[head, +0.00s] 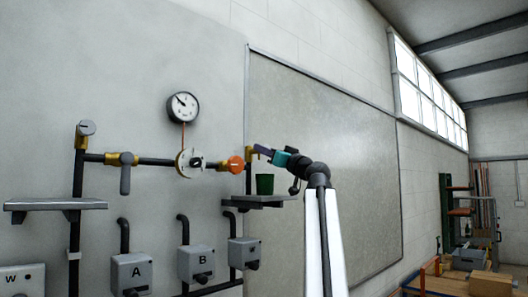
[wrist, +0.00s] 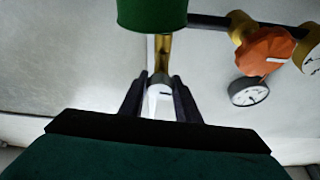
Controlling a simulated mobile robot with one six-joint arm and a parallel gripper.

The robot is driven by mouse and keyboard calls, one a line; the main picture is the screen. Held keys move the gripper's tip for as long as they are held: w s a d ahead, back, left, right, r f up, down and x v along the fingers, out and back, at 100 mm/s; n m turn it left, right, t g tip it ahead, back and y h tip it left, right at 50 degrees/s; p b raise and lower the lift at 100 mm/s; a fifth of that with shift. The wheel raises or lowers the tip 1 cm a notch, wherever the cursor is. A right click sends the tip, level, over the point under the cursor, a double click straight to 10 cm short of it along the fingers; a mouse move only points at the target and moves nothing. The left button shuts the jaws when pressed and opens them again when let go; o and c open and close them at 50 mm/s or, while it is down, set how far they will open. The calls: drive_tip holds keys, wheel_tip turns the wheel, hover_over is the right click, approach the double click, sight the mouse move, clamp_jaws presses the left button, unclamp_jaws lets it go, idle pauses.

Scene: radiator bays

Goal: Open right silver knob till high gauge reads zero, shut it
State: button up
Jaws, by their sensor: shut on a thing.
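The right silver knob (wrist: 160,95) sits on a brass fitting (wrist: 163,50) in the wrist view. My gripper (wrist: 158,100) is shut on it, one dark finger on each side. In the head view my gripper (head: 262,151) reaches the brass fitting at the right end of the pipe and hides the knob. The high gauge (head: 183,107) is a round white dial on the wall; its needle points to the upper left, and the numbers are too small to read. It also shows in the wrist view (wrist: 249,92).
A green cup (head: 265,184) stands on a small shelf (head: 254,202) just below my gripper. An orange knob (head: 235,165), a lower dial (head: 187,162) and a lever valve (head: 125,178) sit along the pipe. Another silver knob (head: 86,127) is at far left. Boxes A (head: 131,273) and B (head: 196,264) are below.

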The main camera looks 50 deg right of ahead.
drive_tip(key=shift+r+m+g+h+p, duration=0.2)
drive_tip(key=shift+m+h, duration=0.45)
drive_tip(key=shift+m, duration=0.6)
drive_tip(key=shift+r+m+g+h+p, duration=0.15)
drive_tip(key=shift+m+h, duration=0.5)
drive_tip(key=shift+m, duration=0.6)
drive_tip(key=m+p, duration=0.1)
drive_tip(key=m, duration=0.1)
drive_tip(key=m+g+h+p, duration=0.1)
drive_tip(key=m, duration=0.1)
drive_tip(key=shift+h, duration=0.3)
drive_tip(key=m+p, duration=0.2)
drive_tip(key=m+g+h+p, duration=0.1)
drive_tip(key=m+p, duration=0.1)
drive_tip(key=shift+r+m+g, duration=0.1)
drive_tip(key=shift+m+g, duration=0.15)
drive_tip(key=shift+m, duration=0.05)
drive_tip(key=shift+m+g+h+p, duration=0.45)
drive_tip(key=shift+m+p, duration=0.65)
drive_tip(key=shift+m, duration=0.3)
drive_tip(key=shift+f, duration=0.2)
drive_tip(key=o, duration=1)
drive_tip(key=shift+f, duration=0.1)
